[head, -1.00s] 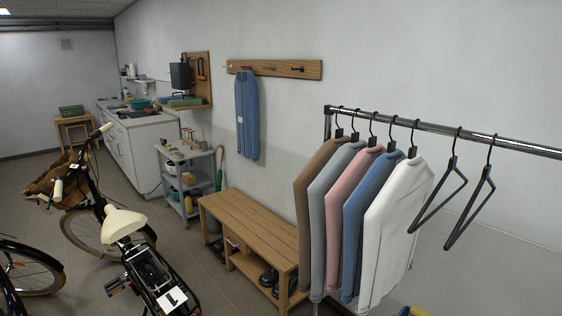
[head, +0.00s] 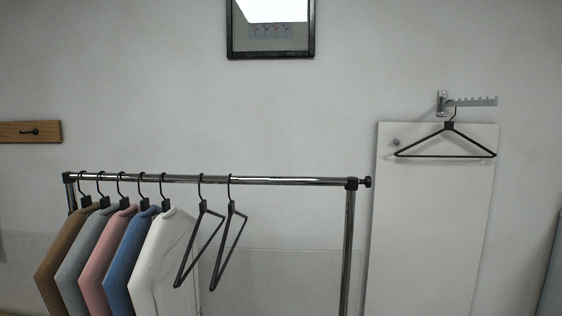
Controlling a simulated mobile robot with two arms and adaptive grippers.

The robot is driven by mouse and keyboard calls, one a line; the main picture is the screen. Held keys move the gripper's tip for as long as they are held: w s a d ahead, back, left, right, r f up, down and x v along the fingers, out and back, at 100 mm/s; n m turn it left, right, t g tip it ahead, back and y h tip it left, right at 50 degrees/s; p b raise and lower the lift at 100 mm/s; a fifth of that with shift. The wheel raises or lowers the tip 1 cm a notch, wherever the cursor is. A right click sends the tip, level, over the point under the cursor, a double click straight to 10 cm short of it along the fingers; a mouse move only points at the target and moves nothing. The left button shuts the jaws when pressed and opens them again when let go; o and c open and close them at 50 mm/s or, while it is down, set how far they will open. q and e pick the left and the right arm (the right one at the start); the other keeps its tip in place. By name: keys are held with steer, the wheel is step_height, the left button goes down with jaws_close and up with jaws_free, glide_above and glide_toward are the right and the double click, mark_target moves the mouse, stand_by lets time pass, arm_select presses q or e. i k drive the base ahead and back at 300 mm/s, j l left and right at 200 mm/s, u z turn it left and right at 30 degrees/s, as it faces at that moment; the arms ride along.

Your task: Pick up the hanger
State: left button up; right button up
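Two empty dark hangers hang from the chrome rail (head: 290,181) in the head view. One empty hanger (head: 183,268) is just right of the white shirt, and the other empty hanger (head: 219,272) is right of that. A third empty dark hanger (head: 445,156) hangs at the right from a notched wall bracket (head: 470,101), in front of a white panel. Neither of my grippers shows in the head view, so I cannot tell their state.
Several shirts hang at the left of the rail, ending with a white shirt (head: 163,262). The rail's upright post (head: 347,250) stands left of the white panel (head: 430,240). A framed picture (head: 271,45) and a wooden hook board (head: 30,131) are on the wall.

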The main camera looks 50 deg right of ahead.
mark_target(448, 125)
steer(key=z, duration=2.45)
steer(key=i+l+u, duration=0.1)
steer(key=u, duration=0.3)
steer(key=l+u, duration=0.3)
steer(key=u, duration=0.15)
steer(key=i+l+u, duration=0.1)
steer(key=l+u, duration=0.15)
steer(key=u, duration=0.15)
